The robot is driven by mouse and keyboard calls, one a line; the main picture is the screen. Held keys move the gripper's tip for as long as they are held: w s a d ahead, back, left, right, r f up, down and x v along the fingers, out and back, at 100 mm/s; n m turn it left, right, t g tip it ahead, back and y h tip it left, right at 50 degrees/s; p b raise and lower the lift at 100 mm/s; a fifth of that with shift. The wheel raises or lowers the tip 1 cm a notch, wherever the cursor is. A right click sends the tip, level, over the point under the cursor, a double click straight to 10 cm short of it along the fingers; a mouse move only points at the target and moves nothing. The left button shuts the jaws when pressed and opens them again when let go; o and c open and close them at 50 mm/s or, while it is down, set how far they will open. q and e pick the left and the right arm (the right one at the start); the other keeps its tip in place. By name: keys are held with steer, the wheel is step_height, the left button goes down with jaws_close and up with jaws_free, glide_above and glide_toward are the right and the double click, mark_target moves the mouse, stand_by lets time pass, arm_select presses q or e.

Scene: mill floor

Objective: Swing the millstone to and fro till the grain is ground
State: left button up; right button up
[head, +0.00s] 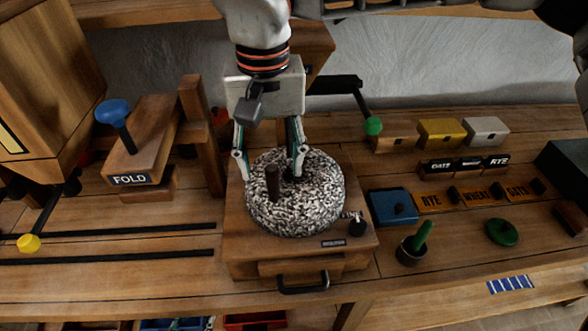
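The millstone (315,205) is a round, speckled black-and-white stone on a wooden base (245,250) at the middle of the bench. A brown upright peg (272,184) stands on its top, left of a dark spot near the stone's middle. My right gripper (268,170) reaches down from the top of the head view. Its two fingers are spread apart, one at the stone's left edge and one by the dark spot. The peg shows between the fingers in the picture, and neither finger visibly touches it. No grain can be made out. My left gripper is not in view.
A wooden block marked FOLD (140,160) with a blue knob stands left, beside a wooden post (200,130). A green-knobbed lever (373,126) is behind right. Small boxes (441,132), a blue box (393,207) and a dark pot (411,250) stand right. A drawer handle (303,284) juts out in front.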

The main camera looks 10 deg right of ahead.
step_height(320, 180, up, 9)
stand_by(1.0)
stand_by(0.4)
